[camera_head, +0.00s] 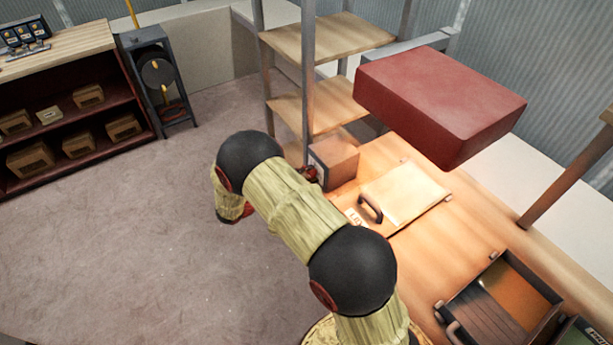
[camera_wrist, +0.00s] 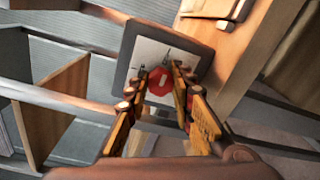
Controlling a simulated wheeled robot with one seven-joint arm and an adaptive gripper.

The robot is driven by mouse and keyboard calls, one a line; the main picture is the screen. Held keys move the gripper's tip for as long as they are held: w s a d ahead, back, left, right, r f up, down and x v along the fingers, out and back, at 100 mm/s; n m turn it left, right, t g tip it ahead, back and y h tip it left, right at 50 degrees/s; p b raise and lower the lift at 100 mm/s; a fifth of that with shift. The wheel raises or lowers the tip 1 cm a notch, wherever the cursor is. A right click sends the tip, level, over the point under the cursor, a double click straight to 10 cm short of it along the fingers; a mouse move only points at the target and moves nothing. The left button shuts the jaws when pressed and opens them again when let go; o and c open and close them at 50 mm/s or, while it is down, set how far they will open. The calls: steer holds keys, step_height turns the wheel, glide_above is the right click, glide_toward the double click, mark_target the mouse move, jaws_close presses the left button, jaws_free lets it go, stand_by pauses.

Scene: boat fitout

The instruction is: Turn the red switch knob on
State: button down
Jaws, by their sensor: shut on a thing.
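The red switch knob (camera_wrist: 159,88) sits on a pale plate with a dark grey border (camera_wrist: 132,78) in the wrist view. A short white mark shows on the knob's face. My gripper (camera_wrist: 160,70) has its two orange fingers on either side of the knob and is shut on it. In the head view, the brown switch box (camera_head: 337,156) stands at the left end of the wooden bench. My gripper's dark red end (camera_head: 309,174) is at the box's grey front face, mostly hidden behind my arm. The knob itself cannot be made out there.
A lidded hatch with a dark handle (camera_head: 370,208) lies on the bench beside the box. A large red block (camera_head: 440,98) is above the bench. Wooden shelves (camera_head: 325,45) with metal posts rise behind the box. An open tray (camera_head: 505,305) is at right. The left floor is clear.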

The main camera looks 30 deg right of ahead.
steer(key=shift+f, duration=0.1)
steer(key=c, duration=1.5)
jaws_free()
steer(key=shift+c, duration=0.2)
steer(key=a, duration=1.2)
steer(key=shift+s+r, duration=0.2)
steer(key=shift+r, duration=0.1)
steer(key=shift+a, duration=0.1)
